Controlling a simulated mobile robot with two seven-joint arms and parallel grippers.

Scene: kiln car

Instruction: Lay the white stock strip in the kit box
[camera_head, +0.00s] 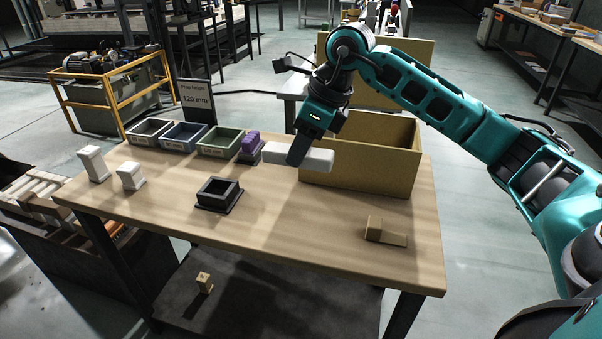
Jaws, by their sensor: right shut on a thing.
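The white stock strip (318,159) is a pale bar lying roughly level in the head view. My right gripper (297,157) is shut on it near its middle, and the finger hides part of the bar. The strip is in front of the near left wall of a tan open box (375,178), which looks like the kit box. I cannot tell whether the strip touches the box wall. The box floor is mostly hidden. My left gripper is not in view.
Several small bins, one of them green (220,143), line the back left beside a "120 mm" sign (196,101). A dark square tray (218,194), white blocks (130,176) and a tan block (385,232) stand on the wooden table (300,235). The front middle is clear.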

